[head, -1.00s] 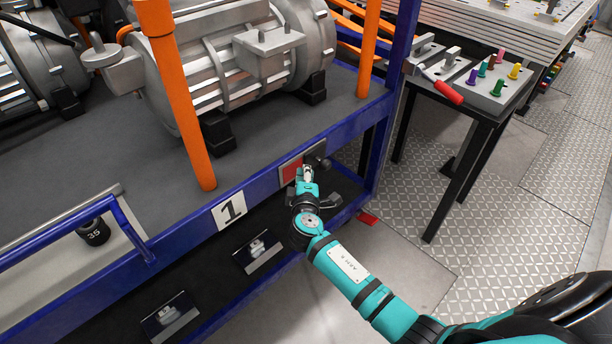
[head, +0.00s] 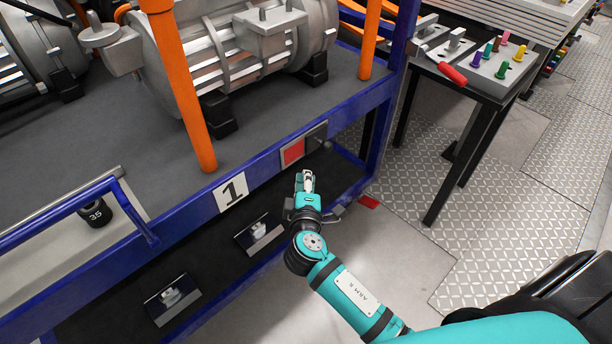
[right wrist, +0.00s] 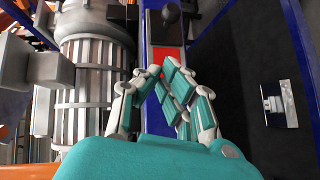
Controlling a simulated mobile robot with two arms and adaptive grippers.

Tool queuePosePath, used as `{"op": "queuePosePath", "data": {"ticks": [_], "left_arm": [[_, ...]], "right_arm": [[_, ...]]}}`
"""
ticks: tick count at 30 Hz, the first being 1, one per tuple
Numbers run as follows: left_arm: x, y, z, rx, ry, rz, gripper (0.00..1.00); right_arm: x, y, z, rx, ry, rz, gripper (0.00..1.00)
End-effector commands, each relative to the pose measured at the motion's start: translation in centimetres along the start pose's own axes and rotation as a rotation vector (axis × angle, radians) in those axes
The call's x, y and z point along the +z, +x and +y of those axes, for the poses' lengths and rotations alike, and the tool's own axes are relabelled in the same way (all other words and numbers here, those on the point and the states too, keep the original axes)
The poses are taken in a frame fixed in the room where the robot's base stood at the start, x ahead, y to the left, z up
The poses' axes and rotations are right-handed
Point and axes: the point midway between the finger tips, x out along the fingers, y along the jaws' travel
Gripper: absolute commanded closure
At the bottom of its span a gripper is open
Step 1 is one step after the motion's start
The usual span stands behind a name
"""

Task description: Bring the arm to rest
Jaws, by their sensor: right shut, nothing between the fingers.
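My right arm (head: 345,290), teal and black, reaches in from the lower right in the head view. Its right gripper (head: 306,178) is shut and empty, just in front of the blue rack frame and below the red square panel (head: 293,152). My left gripper is in neither view.
The blue rack (head: 268,170) carries a grey motor (head: 235,50) between orange posts (head: 180,90). Beside it stands a black-legged table (head: 478,95) with coloured pegs and a red-handled tool (head: 452,73). The floor (head: 410,245) between rack and table is mostly clear.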

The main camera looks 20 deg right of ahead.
Motion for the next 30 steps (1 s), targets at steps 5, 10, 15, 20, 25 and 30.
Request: {"op": "queuePosePath", "data": {"ticks": [5,10,15,20,25,30], "left_arm": [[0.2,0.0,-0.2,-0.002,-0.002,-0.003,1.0],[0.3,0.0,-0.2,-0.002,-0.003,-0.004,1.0],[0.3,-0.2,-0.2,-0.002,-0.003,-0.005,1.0],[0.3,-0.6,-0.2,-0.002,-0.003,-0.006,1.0],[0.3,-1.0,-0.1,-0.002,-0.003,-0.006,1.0],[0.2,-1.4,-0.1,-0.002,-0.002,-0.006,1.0]], "right_arm": [[0.0,0.0,0.0,0.0,0.001,0.0,1.0],[0.0,0.0,-0.1,-0.002,0.001,0.001,1.0],[0.6,0.3,-4.1,-0.092,0.002,0.006,1.0],[3.1,-0.5,-14.4,-0.325,0.035,0.005,1.0],[7.7,-4.2,-26.2,-0.601,0.127,-0.048,1.0],[13.7,-10.6,-36.0,-0.841,0.259,-0.164,1.0]]}}
